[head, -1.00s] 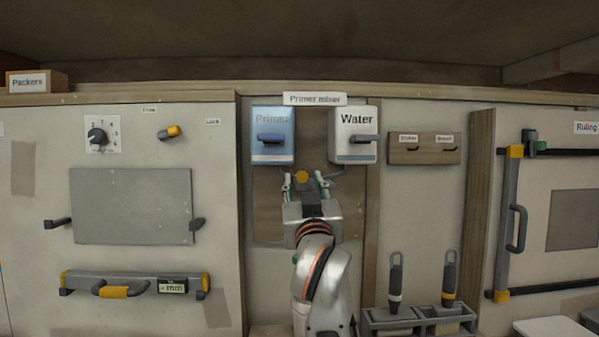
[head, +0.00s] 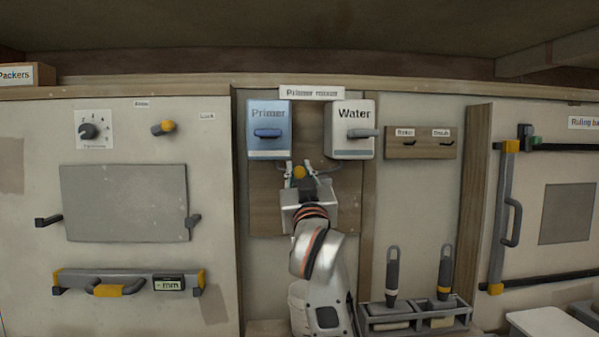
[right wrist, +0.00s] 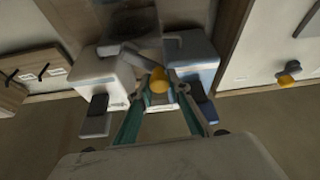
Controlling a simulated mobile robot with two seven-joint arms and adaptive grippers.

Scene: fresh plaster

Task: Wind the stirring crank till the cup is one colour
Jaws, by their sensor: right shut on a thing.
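The primer mixer has a blue Primer box (head: 268,145) and a white Water box (head: 352,148), each with a lever. The crank's yellow knob (head: 299,172) shows just below and between them. My right gripper (head: 300,173) is shut on this knob, its fingers on either side. In the right wrist view the knob (right wrist: 158,84) sits between the green-sided fingers, and a grey bar (right wrist: 130,57), seemingly the crank arm, reaches toward it. The cup cannot be made out; my gripper and wrist cover the area below the knob. My left gripper is not in view.
A wooden plate with two small hooks (head: 421,144) is right of the mixer. Below it a grey rack (head: 415,314) holds two dark-handled tools. A ruling bar (head: 503,215) stands further right. A grey panel (head: 125,203) and a yellow-gripped bar (head: 130,282) are at left.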

